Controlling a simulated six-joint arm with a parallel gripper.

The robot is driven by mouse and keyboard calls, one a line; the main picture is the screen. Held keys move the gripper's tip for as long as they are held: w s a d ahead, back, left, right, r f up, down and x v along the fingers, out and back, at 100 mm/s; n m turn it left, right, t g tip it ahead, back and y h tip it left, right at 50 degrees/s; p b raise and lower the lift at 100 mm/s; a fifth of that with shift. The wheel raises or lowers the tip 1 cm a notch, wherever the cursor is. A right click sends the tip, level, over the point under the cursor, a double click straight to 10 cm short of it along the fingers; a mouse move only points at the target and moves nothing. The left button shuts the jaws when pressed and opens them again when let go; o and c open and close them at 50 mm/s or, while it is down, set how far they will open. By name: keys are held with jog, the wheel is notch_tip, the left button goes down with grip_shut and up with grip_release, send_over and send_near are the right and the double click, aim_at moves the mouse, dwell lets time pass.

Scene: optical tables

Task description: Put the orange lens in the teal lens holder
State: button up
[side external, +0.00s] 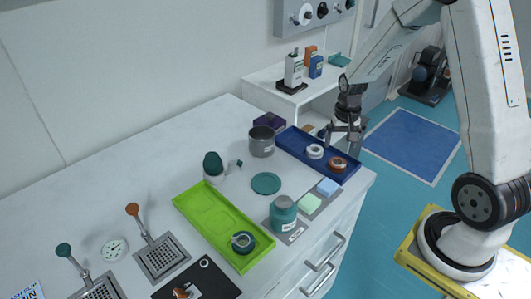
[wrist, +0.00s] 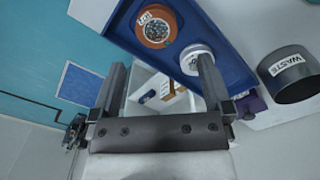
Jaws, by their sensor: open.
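The orange lens (side external: 337,165) is an orange ring with a pale centre, lying in the navy tray at its right end. It shows near the top of the wrist view (wrist: 157,25). A white-ringed lens (side external: 315,151) lies beside it. My gripper (side external: 345,137) is open and empty above the tray, close to both lenses. In the wrist view its fingers (wrist: 161,64) are apart, the right one near the white lens. A teal ring-shaped piece (side external: 242,242) stands in the lime-green tray; I cannot tell surely whether it is the teal lens holder.
The navy tray (side external: 290,142) lies near the bench's right edge. A grey waste pot (side external: 262,141) stands left of it. The lime-green tray (side external: 190,205), a teal jar (side external: 284,215) and a teal disc (side external: 266,183) are nearer. Perforated plates with coloured knobs (side external: 162,257) stand at left.

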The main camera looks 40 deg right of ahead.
aim_at(338, 162)
jog(key=shift+d+f, duration=0.15)
jog(key=shift+d, duration=0.15)
jog(key=shift+f, duration=1.25)
jog(key=shift+f, duration=2.6)
jog(key=c, duration=1.3)
jog(key=shift+o, duration=0.2)
jog(key=shift+r, duration=0.1)
